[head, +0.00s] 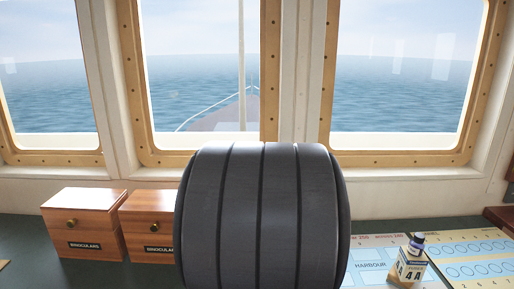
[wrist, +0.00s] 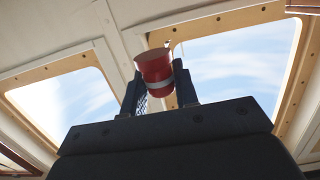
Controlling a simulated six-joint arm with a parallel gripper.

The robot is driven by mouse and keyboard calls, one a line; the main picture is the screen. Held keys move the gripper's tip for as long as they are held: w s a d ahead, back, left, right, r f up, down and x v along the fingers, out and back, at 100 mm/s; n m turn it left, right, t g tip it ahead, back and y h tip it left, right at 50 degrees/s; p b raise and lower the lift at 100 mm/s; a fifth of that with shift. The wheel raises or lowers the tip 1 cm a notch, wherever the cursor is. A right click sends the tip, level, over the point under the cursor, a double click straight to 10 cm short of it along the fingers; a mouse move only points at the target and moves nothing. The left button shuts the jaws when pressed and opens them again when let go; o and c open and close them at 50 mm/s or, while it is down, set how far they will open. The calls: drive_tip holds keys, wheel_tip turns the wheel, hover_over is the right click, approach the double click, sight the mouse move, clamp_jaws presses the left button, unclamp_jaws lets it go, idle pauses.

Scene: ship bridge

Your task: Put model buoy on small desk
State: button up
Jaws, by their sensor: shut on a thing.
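The model buoy (wrist: 154,66), a red cylinder with a pale band, is in the wrist view. My gripper (wrist: 159,88) is shut on it, with one dark finger on each side. The windows and ceiling are behind it, and what lies below it is hidden by the gripper body. Neither the buoy nor my gripper shows in the head view, where a large dark grey ribbed part, probably of my arm, blocks the middle. I cannot make out a small desk in either view.
In the head view, two wooden binoculars boxes (head: 84,222) stand on a dark green counter (head: 38,258) at left. At right lie a harbour sheet (head: 372,277) and a sheet with rows of circles (head: 470,262). A small labelled bottle (head: 411,262) stands there. Windows line the back.

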drive_tip(key=shift+s+a+f, duration=0.1)
drive_tip(key=shift+a, duration=1.1)
